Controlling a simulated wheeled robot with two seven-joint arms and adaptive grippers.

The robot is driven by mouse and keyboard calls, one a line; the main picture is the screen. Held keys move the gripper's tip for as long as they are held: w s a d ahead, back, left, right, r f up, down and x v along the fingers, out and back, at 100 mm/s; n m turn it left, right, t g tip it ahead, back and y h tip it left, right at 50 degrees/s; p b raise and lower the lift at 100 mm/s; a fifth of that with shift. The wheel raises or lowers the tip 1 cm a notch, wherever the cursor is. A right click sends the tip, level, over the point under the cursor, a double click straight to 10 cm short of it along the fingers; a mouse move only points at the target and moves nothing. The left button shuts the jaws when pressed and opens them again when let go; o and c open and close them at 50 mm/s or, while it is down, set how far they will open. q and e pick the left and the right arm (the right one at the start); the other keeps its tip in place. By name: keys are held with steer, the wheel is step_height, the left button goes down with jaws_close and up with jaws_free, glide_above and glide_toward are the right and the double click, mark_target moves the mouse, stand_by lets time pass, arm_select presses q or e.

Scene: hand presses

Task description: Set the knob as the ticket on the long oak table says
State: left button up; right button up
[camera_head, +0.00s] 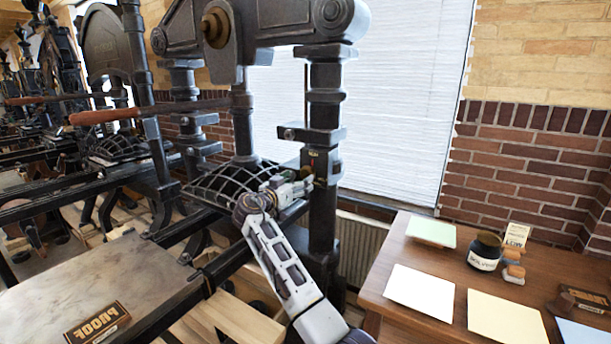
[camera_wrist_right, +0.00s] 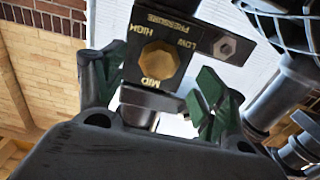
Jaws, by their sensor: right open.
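In the head view the plate (camera_head: 320,158) sits on the press's dark column. My right gripper (camera_head: 302,186) is at this plate. In the wrist view its green-padded fingers (camera_wrist_right: 155,88) are open, one on each side of the knob, with no visible contact. The ticket (camera_head: 516,235) stands on the oak table (camera_head: 385,285) and reads LOW. My left gripper is out of view.
The table also holds a dark ink jar (camera_head: 486,252), small stamps or blocks, and several paper sheets (camera_head: 420,292). A PROOF block (camera_head: 97,322) lies on the press bed at left. More presses stand behind.

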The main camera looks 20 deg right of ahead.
mark_target(305, 176)
steer(key=x, duration=0.3)
steer(key=shift+w+d+p, duration=0.15)
steer(key=shift+d+p, duration=0.05)
steer(key=shift+p, duration=0.1)
steer(key=shift+x, duration=1.15)
steer(key=shift+c, duration=1.1)
steer(key=c, duration=0.8)
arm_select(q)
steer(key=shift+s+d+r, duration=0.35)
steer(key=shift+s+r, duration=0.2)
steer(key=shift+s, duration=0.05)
